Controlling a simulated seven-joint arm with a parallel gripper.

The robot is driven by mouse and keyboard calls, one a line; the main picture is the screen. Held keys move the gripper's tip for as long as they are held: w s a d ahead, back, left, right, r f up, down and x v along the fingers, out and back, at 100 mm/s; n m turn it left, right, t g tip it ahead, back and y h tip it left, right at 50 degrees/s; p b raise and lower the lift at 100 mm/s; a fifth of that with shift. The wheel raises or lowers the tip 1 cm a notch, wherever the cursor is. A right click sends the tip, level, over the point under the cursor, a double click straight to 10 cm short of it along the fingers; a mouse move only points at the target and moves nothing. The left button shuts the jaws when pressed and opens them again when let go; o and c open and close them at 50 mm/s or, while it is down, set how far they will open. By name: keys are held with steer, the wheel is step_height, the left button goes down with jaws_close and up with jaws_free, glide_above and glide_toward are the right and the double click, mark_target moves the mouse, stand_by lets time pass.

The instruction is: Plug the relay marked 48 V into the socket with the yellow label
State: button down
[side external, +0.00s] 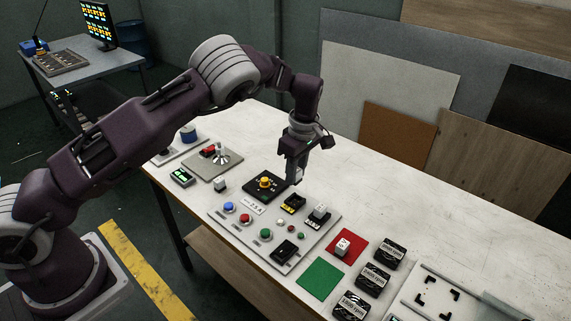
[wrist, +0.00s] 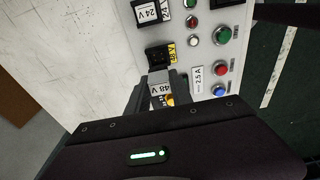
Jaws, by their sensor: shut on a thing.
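The relay marked 48 V (wrist: 160,88) is a pale block with its marking facing the wrist camera. My gripper (wrist: 161,80) is shut on it; in the side external view my gripper (side external: 296,178) is over the back of the control panel. The empty black socket (wrist: 157,55) has a yellow label (wrist: 173,52) reading 48 V. It is just beyond the relay in the wrist view and also shows in the side external view (side external: 293,202). The relay appears apart from the socket; its underside is hidden.
A 24 V relay (wrist: 147,12) sits in the neighbouring socket. The panel (side external: 243,233) carries coloured buttons, and a yellow knob (side external: 264,181) stands left of my gripper. Another relay (side external: 343,245) lies on a red mat (side external: 357,253). The table behind is clear.

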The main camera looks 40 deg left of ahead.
glide_above(293, 201)
steer(key=shift+d+f, duration=0.15)
steer(key=shift+f, duration=1.3)
steer(key=shift+d+f, duration=0.15)
steer(key=shift+f, duration=1.3)
steer(key=shift+f, duration=0.75)
steer(key=c, duration=1.1)
jaws_free()
steer(key=shift+f, duration=0.1)
steer(key=shift+o, duration=0.2)
steer(key=r, duration=0.4)
steer(key=d+r, duration=0.1)
steer(key=r, duration=0.2)
